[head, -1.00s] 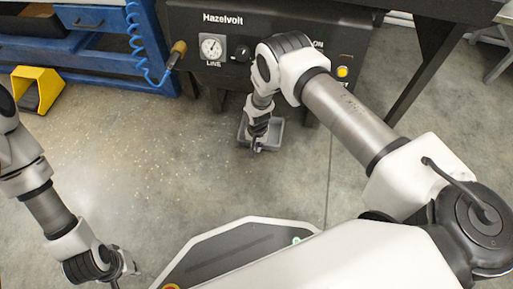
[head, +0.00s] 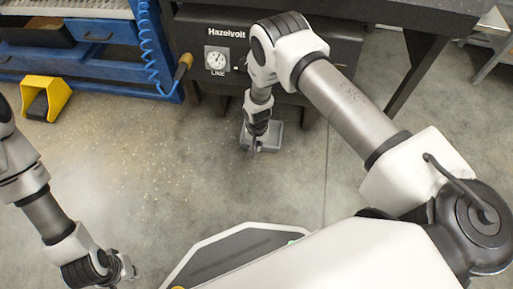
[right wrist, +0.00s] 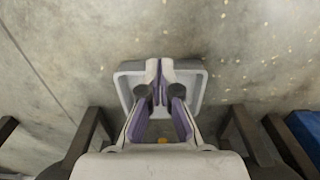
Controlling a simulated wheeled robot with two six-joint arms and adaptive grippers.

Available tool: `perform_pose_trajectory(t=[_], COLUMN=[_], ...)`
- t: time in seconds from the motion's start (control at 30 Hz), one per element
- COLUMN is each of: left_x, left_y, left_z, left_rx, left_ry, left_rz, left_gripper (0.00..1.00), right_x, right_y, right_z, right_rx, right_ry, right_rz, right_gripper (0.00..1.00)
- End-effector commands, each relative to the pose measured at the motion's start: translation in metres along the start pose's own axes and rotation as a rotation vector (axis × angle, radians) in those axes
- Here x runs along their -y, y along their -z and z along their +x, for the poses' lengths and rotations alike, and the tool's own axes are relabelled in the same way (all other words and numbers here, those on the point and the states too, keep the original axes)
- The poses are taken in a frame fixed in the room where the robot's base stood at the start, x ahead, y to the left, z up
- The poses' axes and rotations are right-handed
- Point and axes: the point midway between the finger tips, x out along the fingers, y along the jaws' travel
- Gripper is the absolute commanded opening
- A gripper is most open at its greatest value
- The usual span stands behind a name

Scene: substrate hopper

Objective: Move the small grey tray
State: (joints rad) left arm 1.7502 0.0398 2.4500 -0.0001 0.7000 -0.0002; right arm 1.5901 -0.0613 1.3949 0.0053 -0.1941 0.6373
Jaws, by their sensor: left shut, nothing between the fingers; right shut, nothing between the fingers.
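The small grey tray (head: 272,143) stands on the concrete floor in front of the black machine. It also shows in the right wrist view, where its rim (right wrist: 203,88) rises on both sides of my fingers. My right gripper (head: 256,150) points down at the tray, and its fingers (right wrist: 160,68) are shut and empty. They cover the middle of the tray and overlap its rim; whether they touch it I cannot tell. My left gripper (head: 130,271) is low at the left, shut and empty, away from the tray.
The black Hazelvolt machine (head: 205,48) with a gauge (head: 216,60) stands behind the tray. A blue bench (head: 105,32) with a coiled hose and a yellow object (head: 56,97) are at the left. Small pale bits (head: 150,165) litter the open floor left of the tray.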

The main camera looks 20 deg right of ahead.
Motion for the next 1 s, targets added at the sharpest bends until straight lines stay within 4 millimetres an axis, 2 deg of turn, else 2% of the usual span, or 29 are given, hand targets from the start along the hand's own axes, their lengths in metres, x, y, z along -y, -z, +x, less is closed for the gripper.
perform_pose_trajectory(t=[0.03, 0.1, 0.33, 0.37, 0.43, 0.47, 0.57, 0.67, 0.8, 0.9, 1.0], left_x=[0.0, 0.0, 0.0, 0.0, 0.0, 0.0, 0.0, 0.0, 0.0, 0.0, 0.0], left_y=[0.0, 0.0, 0.0, 0.0, 0.0, 0.0, 0.0, 0.0, 0.0, 0.0, 0.0], left_z=[-0.006, -0.006, -0.005, -0.005, -0.006, -0.007, -0.013, -0.021, -0.031, -0.035, -0.036], left_rx=[0.0, 0.0, 0.0, 0.0, 0.0, 0.0, 0.0, 0.0, 0.0, 0.0, 0.0], left_ry=[0.0, 0.0, 0.0, 0.0, 0.0, 0.0, 0.0, 0.0, 0.0, 0.0, 0.0], left_rz=[0.0, 0.0, 0.0, -0.001, -0.001, 0.0, -0.001, 0.0, 0.0, 0.0, 0.0], left_gripper=[0.0, 0.0, 0.0, 0.0, 0.0, 0.0, 0.0, 0.0, 0.0, 0.0, 0.0], right_x=[0.0, 0.0, 0.0, 0.0, -0.003, -0.007, -0.034, -0.076, -0.133, -0.158, -0.171], right_y=[-0.001, -0.001, -0.001, -0.001, -0.003, -0.007, -0.032, -0.077, -0.146, -0.182, -0.201], right_z=[-0.008, -0.011, -0.011, -0.011, -0.011, -0.012, -0.017, -0.035, -0.08, -0.113, -0.133], right_rx=[0.001, 0.001, 0.001, 0.001, 0.001, 0.003, 0.007, 0.01, 0.01, 0.008, 0.006], right_ry=[-0.001, -0.001, 0.0, 0.0, -0.001, -0.002, -0.007, -0.008, -0.003, 0.002, 0.005], right_rz=[0.0, 0.001, 0.0, 0.0, -0.007, -0.016, -0.08, -0.194, -0.373, -0.468, -0.525], right_gripper=[0.0, 0.0, 0.0, 0.07, 0.32, 0.34, 0.34, 0.34, 0.34, 0.34, 0.34])
